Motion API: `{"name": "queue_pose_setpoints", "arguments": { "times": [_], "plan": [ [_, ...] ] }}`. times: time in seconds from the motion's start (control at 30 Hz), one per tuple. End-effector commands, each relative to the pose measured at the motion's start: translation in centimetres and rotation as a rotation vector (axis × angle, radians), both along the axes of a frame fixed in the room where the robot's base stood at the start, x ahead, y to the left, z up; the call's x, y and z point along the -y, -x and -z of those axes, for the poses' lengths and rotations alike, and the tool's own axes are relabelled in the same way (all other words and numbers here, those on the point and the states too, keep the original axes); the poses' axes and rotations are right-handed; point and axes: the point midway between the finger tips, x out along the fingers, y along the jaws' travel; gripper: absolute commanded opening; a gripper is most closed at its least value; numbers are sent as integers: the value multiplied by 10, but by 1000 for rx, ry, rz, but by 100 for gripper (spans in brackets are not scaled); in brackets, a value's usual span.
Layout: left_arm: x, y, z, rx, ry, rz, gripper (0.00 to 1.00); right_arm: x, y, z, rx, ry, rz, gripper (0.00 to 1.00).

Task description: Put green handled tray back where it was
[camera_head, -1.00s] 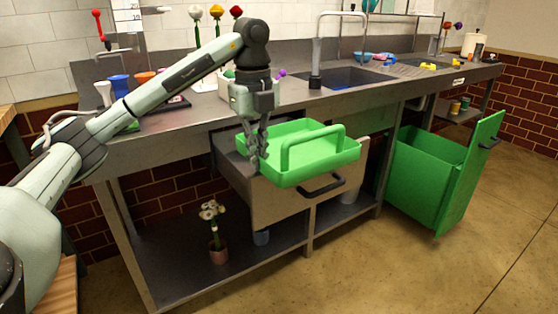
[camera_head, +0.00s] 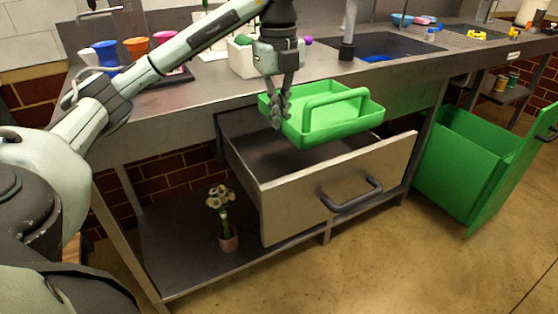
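The green handled tray (camera_head: 352,128) is held level above the open metal drawer (camera_head: 335,178), which is pulled out from under the steel counter. My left gripper (camera_head: 279,112) points down at the tray's left edge. Its fingers look closed on the tray's left wall, and the tray hangs clear of the drawer. The drawer's visible inside is dark and looks empty; the tray hides its back right part. My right gripper is not in the view.
The steel counter (camera_head: 200,92) holds colored cups, a white box and a sink (camera_head: 385,46). An open green bin (camera_head: 465,160) stands on the floor at the right. A potted flower (camera_head: 228,238) stands on the lower shelf. The drawer front with its dark handle (camera_head: 352,196) juts forward.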

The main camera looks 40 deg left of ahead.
Motion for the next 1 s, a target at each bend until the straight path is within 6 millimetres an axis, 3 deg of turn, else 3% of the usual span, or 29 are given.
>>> {"name": "queue_pose_setpoints", "arguments": {
  "times": [0.1,0.27,0.43,0.63,0.87,1.0],
  "plan": [
    [1,1,38,-7,4,3,0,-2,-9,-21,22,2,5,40],
    [0,1,77,-6,2,-1,0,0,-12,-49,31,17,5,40],
    [0,1,108,-4,1,-1,0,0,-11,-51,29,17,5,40],
    [-4,2,120,0,0,-3,0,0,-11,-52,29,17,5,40],
    [-38,19,120,-2,-3,-4,0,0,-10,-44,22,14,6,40],
    [-36,18,131,0,1,1,0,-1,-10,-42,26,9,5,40]
  ]
}}
